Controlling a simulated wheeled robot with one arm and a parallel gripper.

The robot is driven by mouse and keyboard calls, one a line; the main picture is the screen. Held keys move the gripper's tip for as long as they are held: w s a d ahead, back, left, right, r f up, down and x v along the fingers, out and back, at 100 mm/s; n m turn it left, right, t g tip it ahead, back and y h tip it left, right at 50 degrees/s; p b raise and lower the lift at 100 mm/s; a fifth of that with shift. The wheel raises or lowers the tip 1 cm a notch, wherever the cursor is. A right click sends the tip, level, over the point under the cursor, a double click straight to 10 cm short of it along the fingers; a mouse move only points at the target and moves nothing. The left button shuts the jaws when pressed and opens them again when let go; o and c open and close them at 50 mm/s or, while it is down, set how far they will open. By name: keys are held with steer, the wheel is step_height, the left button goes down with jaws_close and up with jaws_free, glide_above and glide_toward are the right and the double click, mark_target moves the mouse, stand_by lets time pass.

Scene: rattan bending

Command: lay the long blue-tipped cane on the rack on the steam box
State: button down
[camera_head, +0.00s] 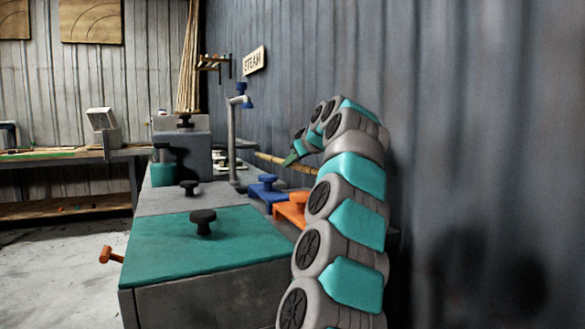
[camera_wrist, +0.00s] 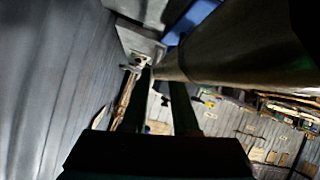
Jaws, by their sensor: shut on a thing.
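A light brown cane (camera_head: 272,159) slants through the air beyond the blue and orange fixtures in the head view. My gripper (camera_head: 291,159) is at the cane, shut on it, with my arm partly hiding it. In the wrist view the cane (camera_wrist: 240,50) crosses the top right, passing by the tips of my dark fingers (camera_wrist: 163,80). No blue tip can be made out on it. A long bench-like box with a teal lid (camera_head: 165,250) and black knobs runs under a STEAM sign. Which part is the rack I cannot tell.
A grey post with a blue top (camera_head: 234,140) stands on the box, left of my gripper. A blue fixture (camera_head: 262,190) and an orange fixture (camera_head: 291,212) sit near my arm. Tall canes (camera_head: 188,60) lean at the back. A corrugated wall (camera_head: 480,150) is close on the right.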

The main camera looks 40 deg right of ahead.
steer(key=shift+f, duration=0.4)
steer(key=shift+f, duration=0.15)
steer(key=shift+f+b, duration=0.5)
steer(key=shift+b, duration=0.1)
steer(key=c, duration=0.7)
jaws_free()
steer(key=shift+r, duration=0.15)
